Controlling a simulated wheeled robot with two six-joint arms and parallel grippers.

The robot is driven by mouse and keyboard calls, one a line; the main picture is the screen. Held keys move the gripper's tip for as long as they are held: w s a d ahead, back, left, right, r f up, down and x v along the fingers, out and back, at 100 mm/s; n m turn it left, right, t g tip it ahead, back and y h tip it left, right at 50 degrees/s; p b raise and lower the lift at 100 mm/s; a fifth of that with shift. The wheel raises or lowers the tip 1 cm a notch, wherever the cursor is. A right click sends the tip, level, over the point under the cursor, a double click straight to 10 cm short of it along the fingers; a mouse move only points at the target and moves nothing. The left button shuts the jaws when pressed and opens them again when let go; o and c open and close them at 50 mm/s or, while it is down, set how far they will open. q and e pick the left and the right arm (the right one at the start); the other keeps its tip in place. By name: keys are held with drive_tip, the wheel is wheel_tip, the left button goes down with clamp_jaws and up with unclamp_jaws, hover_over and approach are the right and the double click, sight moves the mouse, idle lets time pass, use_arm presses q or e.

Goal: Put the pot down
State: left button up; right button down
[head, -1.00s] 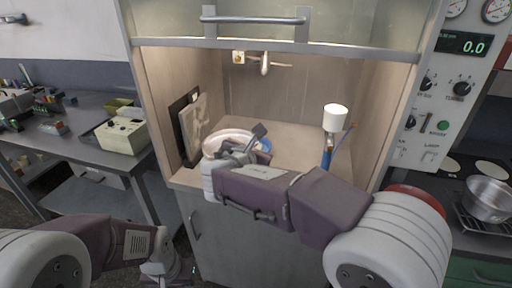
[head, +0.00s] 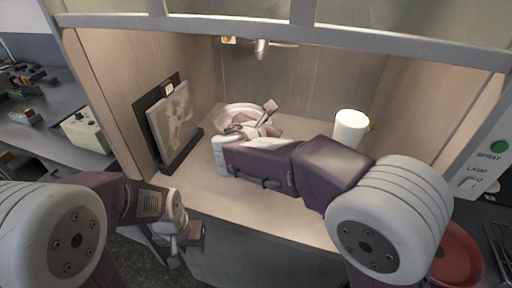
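The pot (head: 237,107), a shallow light metal vessel, is inside the open cabinet, at the back left. Its near side is hidden by my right gripper (head: 255,128), which reaches in from the right. The gripper appears shut on the pot at its rim, though its fingertips are partly hidden. I cannot tell whether the pot's base touches the cabinet floor (head: 235,192). My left gripper (head: 186,240) hangs low in front of the cabinet, away from the pot. Its finger gap is not clear.
A framed grey panel (head: 172,122) leans at the cabinet's left wall. A white cylinder (head: 350,128) stands behind my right arm. A side bench (head: 55,160) is left, and a red round object (head: 456,252) is lower right.

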drive_tip(key=shift+w+d+f, duration=0.1)
drive_tip(key=shift+w+f, duration=0.05)
drive_tip(key=shift+f, duration=0.3)
drive_tip(key=shift+w+d+f, duration=0.1)
drive_tip(key=shift+w+f, duration=0.05)
drive_tip(key=shift+f, duration=0.25)
drive_tip(key=shift+w+f, duration=0.2)
drive_tip(key=shift+w, duration=0.1)
drive_tip(key=f, duration=0.1)
drive_tip(key=f+b, duration=0.1)
drive_tip(key=f, duration=0.1)
drive_tip(key=f+b, duration=0.1)
drive_tip(key=f, duration=0.1)
drive_tip(key=shift+s+a+f, duration=0.1)
drive_tip(key=shift+s, duration=0.15)
drive_tip(key=c, duration=1.6)
unclamp_jaws()
drive_tip(key=shift+c, duration=0.2)
use_arm(q)
drive_tip(key=f, duration=0.2)
drive_tip(key=shift+w+f, duration=0.3)
drive_tip(key=shift+f, duration=0.05)
